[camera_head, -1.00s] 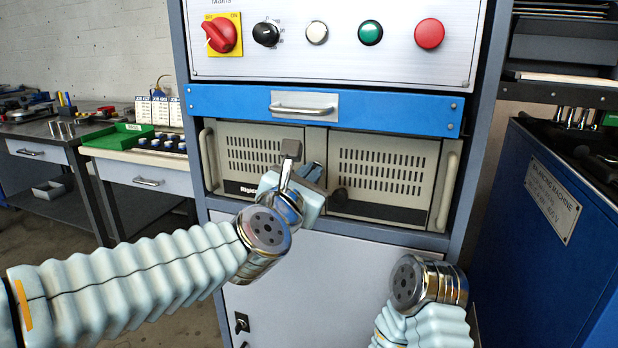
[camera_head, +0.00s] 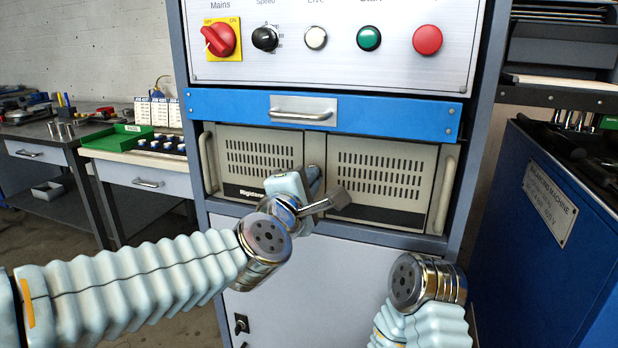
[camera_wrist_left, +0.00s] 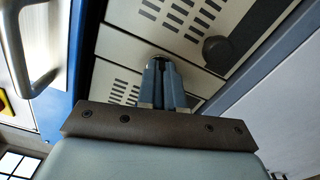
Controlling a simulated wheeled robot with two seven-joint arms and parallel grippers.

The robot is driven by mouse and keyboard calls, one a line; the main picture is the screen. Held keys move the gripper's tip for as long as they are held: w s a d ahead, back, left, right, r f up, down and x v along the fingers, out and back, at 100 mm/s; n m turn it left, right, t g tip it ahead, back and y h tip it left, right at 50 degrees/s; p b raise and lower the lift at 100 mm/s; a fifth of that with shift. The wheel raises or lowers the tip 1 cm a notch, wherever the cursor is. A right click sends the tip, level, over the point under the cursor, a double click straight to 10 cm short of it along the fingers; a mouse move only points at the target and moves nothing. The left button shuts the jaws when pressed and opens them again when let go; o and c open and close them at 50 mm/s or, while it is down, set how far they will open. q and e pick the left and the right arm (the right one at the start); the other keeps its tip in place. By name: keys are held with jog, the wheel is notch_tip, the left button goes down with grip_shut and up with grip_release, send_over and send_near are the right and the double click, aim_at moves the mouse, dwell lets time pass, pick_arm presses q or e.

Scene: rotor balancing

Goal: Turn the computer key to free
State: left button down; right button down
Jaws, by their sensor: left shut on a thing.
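The computer (camera_head: 385,178) is a beige rack unit with slotted grilles in the blue-grey cabinet. My left gripper (camera_head: 314,173) is at the middle of its front. In the left wrist view its fingers (camera_wrist_left: 163,70) are close together, pointing at the front panel, at a small round grey fitting (camera_wrist_left: 160,57) between the grilles. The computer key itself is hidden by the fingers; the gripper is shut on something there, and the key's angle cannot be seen. My right arm's chrome wrist shows at lower right in the head view, with its gripper out of sight.
Above are a blue drawer (camera_head: 390,113) and a control panel with a red mains switch (camera_head: 219,38). A blue balancing machine (camera_head: 545,240) stands at right, a bench with a green tray (camera_head: 118,137) at left.

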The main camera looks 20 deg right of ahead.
pick_arm(q)
jog(key=shift+f+m+p, duration=0.1)
jog(key=shift+m+p, duration=0.2)
jog(key=shift+m, duration=1.2)
jog(key=c, duration=1.3)
grip_release()
jog(key=b+v, duration=0.1)
jog(key=v, duration=1.2)
jog(key=shift+s+a, duration=0.25)
jog(key=shift+s, duration=0.1)
